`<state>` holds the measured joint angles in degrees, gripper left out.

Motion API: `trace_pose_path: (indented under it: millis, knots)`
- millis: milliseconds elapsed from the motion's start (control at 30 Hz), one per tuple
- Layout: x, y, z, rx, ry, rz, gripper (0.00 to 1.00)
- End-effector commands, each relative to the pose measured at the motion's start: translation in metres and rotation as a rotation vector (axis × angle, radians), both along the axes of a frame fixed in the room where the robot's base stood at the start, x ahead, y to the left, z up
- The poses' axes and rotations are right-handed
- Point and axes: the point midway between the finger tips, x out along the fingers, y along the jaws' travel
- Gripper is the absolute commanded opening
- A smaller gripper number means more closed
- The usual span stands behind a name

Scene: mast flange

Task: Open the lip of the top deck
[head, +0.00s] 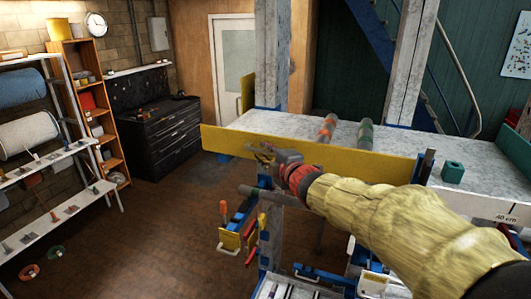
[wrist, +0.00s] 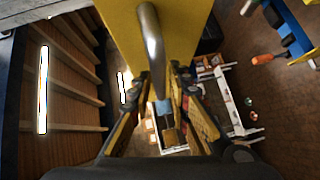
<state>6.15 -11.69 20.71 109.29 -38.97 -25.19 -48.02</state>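The lip (head: 345,157) of the top deck (head: 285,124) is a long yellow panel standing upright along the deck's front edge. In the wrist view the yellow panel (wrist: 185,30) fills the top middle, with a curved grey metal handle (wrist: 151,40) on it. My gripper (head: 262,152) is in front of the left part of the lip. In the wrist view my gripper (wrist: 159,78) is open, with a finger on each side of the handle's lower end. I cannot tell whether either finger touches it. In the head view my gripper hides the handle.
Two banded rods, one orange (head: 327,127) and one green (head: 365,133), lie on the deck behind the lip. A green block (head: 453,172) sits at the right. A grey post (head: 271,60) rises behind the deck. An orange-handled tool (head: 223,210) hangs below.

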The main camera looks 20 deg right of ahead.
Motion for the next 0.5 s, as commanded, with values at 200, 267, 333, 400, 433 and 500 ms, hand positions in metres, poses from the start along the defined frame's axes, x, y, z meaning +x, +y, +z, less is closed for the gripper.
trace_pose_path:
  millis: [200,267,333,400,433,500]
  knots:
    - [-0.0001,0.0000,0.0001,0.000,0.000,0.000,0.04]
    - [-0.0001,0.0000,0.0001,0.000,0.000,0.000,0.01]
    - [-0.0001,0.0000,0.0001,0.000,0.000,0.000,0.00]
    - [-0.0001,0.0000,0.0001,0.000,0.000,0.000,0.00]
    - [-0.0001,0.0000,0.0001,0.000,0.000,0.000,0.00]
    - [-0.0001,0.0000,0.0001,0.000,0.000,0.000,0.00]
